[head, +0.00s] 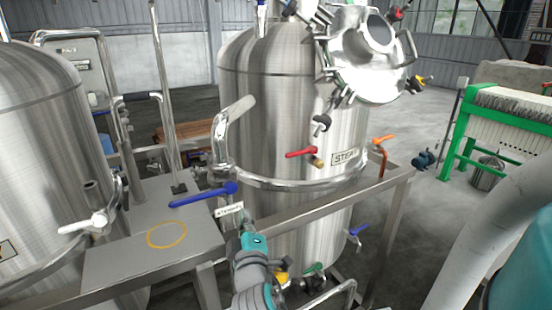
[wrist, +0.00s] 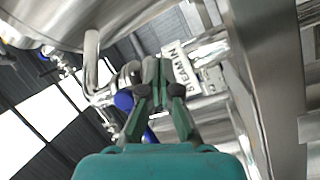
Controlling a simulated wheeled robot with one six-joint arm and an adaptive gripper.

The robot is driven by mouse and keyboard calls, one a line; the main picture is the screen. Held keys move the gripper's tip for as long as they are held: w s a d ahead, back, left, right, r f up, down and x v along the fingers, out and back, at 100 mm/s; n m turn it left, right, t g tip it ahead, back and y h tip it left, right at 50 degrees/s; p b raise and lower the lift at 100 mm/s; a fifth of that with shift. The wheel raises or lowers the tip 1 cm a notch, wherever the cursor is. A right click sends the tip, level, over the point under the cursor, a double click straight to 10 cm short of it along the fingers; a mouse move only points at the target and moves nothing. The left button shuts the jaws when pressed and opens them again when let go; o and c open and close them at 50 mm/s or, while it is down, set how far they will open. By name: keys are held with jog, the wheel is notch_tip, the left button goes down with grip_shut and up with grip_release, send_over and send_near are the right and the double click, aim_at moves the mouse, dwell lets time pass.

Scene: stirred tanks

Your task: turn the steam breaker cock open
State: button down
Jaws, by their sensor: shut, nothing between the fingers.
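A cock with a red lever (head: 302,153) sits on the front of the steel tank (head: 265,110), left of a partly readable plate starting "STEA" (head: 345,158). A long blue lever (head: 203,195) lies level just left of a small white tag (head: 229,210). In the wrist view the tag (wrist: 183,68) reads "STEAM IN", and blue parts (wrist: 124,101) show left of my fingers. I cannot read which cock is the steam breaker. My gripper (wrist: 162,78) is shut and empty, close to the tag and the blue lever. Contact cannot be told. In the head view my wrist (head: 256,245) partly hides the pipework.
A steel frame rail (head: 330,205) runs around the tank. A flat plate (head: 120,255) with a yellow ring is at left, beside another tank (head: 45,150). An orange lever (head: 384,139) and a lower blue lever (head: 357,230) are to the right. Open floor lies at right.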

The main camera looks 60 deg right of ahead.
aim_at(299, 153)
jog(key=s+d+r+m+g+h, duration=0.1)
jog(key=d+r+m+g+h, duration=0.4)
jog(key=r, duration=0.6)
jog(key=w+d+r+n+y, duration=0.15)
jog(key=w+d, duration=0.25)
jog(key=d, duration=0.7)
jog(key=shift+n+t+h, duration=0.25)
jog(key=shift+t, duration=0.15)
jog(key=s+f, duration=0.1)
jog(key=s, duration=0.1)
jog(key=s+f, duration=0.1)
jog(key=shift+s+a+f, duration=0.15)
jog(key=shift+s, duration=0.25)
